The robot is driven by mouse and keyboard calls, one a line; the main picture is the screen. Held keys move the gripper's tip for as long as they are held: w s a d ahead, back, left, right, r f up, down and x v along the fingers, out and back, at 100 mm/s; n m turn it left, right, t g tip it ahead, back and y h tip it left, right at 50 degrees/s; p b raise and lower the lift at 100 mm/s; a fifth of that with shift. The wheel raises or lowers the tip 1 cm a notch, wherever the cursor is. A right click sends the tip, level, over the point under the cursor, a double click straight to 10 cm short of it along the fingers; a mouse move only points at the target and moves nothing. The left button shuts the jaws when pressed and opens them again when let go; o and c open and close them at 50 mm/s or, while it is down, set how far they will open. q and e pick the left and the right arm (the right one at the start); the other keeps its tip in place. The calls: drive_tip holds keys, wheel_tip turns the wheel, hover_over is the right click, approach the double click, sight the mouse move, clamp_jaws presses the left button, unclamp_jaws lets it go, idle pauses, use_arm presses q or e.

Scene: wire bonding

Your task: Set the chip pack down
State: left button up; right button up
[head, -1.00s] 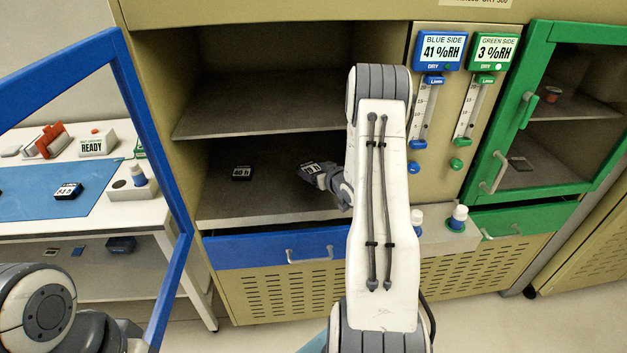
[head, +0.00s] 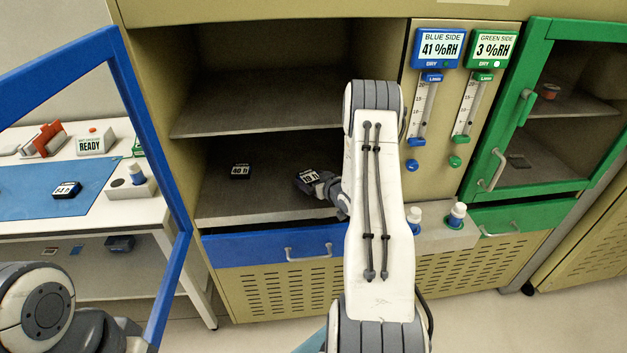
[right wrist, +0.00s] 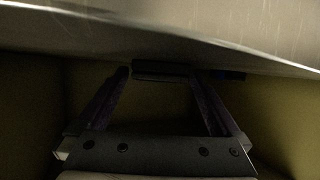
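My right gripper (head: 326,184) reaches into the open blue-side bay and is shut on a dark chip pack (head: 306,179) with a white label. The right wrist view shows the fingers (right wrist: 160,78) on either side of the pack's dark edge (right wrist: 162,68). The pack is low over the bay's lower shelf (head: 262,196); I cannot tell whether it touches it. Another dark chip pack (head: 240,171) with a white label rests on that shelf to the left. My left gripper is not in view; only part of its arm shows at lower left.
The blue door (head: 150,130) stands open at left. A middle shelf (head: 255,112) hangs above the packs. The green door (head: 492,150) at right is shut. A white table with a blue mat (head: 30,190) and another pack (head: 66,190) stands left. Shelf room lies between the two packs.

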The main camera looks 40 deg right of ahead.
drive_tip(key=shift+r, duration=0.25)
drive_tip(key=b+v, duration=0.1)
drive_tip(key=v, duration=1.1)
drive_tip(key=shift+w+a, duration=0.25)
drive_tip(key=shift+a, duration=0.05)
drive_tip(key=w+a+r+n+g+y, duration=0.1)
drive_tip(key=w+a+r+n+g, duration=0.2)
drive_tip(key=a, duration=0.7)
drive_tip(key=s+a+r+n+g+y, duration=0.1)
drive_tip(key=s+a+r+g, duration=0.15)
drive_tip(key=a, duration=0.75)
drive_tip(key=s+a+r+n+g, duration=0.1)
drive_tip(key=s+a+g, duration=0.15)
drive_tip(key=a, duration=0.65)
drive_tip(key=s+a+r+n+g, duration=0.1)
drive_tip(key=s+a, duration=0.3)
drive_tip(key=s, duration=0.3)
drive_tip(key=s+a+r+n+g, duration=0.1)
drive_tip(key=s+a+r+g, duration=0.1)
drive_tip(key=s, duration=0.5)
drive_tip(key=s+a+r+n+g+y, duration=0.1)
drive_tip(key=s+a+n+g, duration=0.1)
drive_tip(key=s+a, duration=0.3)
drive_tip(key=s, duration=0.3)
drive_tip(key=shift+a, duration=0.35)
